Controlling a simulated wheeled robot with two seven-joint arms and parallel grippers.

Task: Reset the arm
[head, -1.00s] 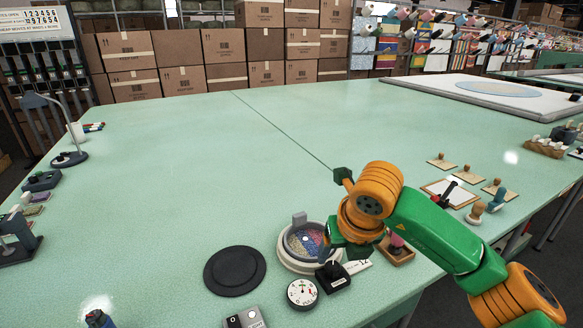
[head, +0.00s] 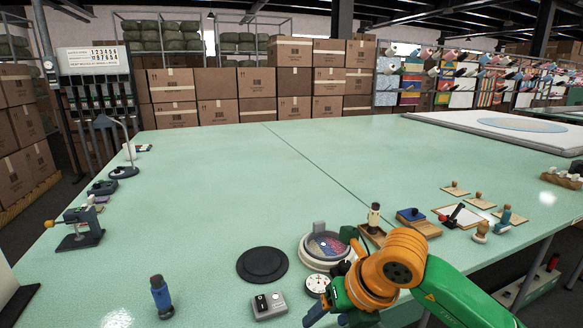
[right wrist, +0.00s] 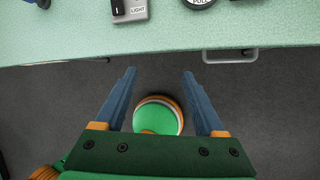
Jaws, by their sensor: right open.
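My right arm, orange and green, comes in from the lower right in the head view. Its gripper (head: 322,306) is at the near edge of the green table (head: 200,190), left of the arm's orange joint. In the right wrist view the two blue fingers of the right gripper (right wrist: 160,85) stand wide apart with nothing between them. They point toward the table edge, over the dark floor (right wrist: 230,85). My left gripper is not in view.
A drawer handle (right wrist: 230,56) shows below the table edge. The table's middle is clear.

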